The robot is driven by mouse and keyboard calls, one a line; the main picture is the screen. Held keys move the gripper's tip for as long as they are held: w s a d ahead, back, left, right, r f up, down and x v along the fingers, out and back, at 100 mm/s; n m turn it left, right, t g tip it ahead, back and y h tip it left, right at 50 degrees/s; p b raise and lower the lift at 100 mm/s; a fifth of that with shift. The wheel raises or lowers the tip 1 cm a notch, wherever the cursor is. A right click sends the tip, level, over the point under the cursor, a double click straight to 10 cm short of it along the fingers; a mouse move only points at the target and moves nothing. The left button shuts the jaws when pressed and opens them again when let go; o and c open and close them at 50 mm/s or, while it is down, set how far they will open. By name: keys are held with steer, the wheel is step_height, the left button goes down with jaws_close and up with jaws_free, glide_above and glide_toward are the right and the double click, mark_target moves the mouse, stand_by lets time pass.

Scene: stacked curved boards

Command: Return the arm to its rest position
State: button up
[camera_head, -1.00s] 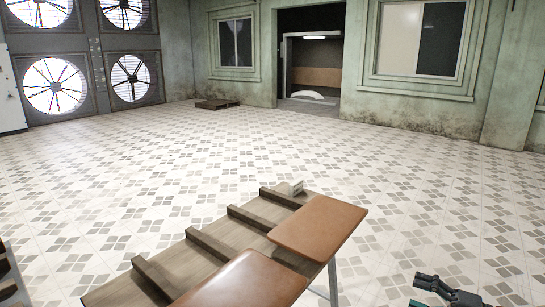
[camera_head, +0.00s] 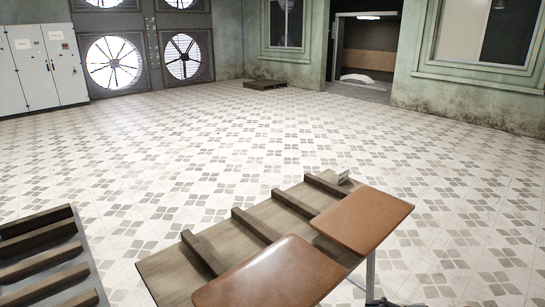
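Only a thin dark sliver of my gripper (camera_head: 388,303) seems to show at the bottom edge, right of centre, beside the metal leg of the board stand. Its fingers are cut off by the frame, so I cannot tell whether it is open or holds anything.
Another slatted rack (camera_head: 45,255) stands at the lower left. White cabinets (camera_head: 45,65) line the left wall, and a low pallet (camera_head: 265,84) lies far back. The tiled floor between is clear.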

steer(key=s+a+f+n+g+h+p, duration=0.2)
steer(key=s+a+f+g+h, duration=0.25)
steer(key=s+a+f, duration=0.6)
steer(key=s+d+f+n+g+h+p, duration=0.1)
steer(key=s+d+f+n+h+p, duration=0.1)
steer(key=s, duration=0.6)
steer(key=s+d+f+n+h+p, duration=0.1)
steer(key=s+d+f+n+h, duration=0.1)
steer(key=s, duration=0.5)
steer(key=shift+s+d+f+n+g+h+p, duration=0.35)
steer(key=shift+d+n+h, duration=0.3)
steer(key=shift+h, duration=0.5)
steer(key=shift+r, duration=0.2)
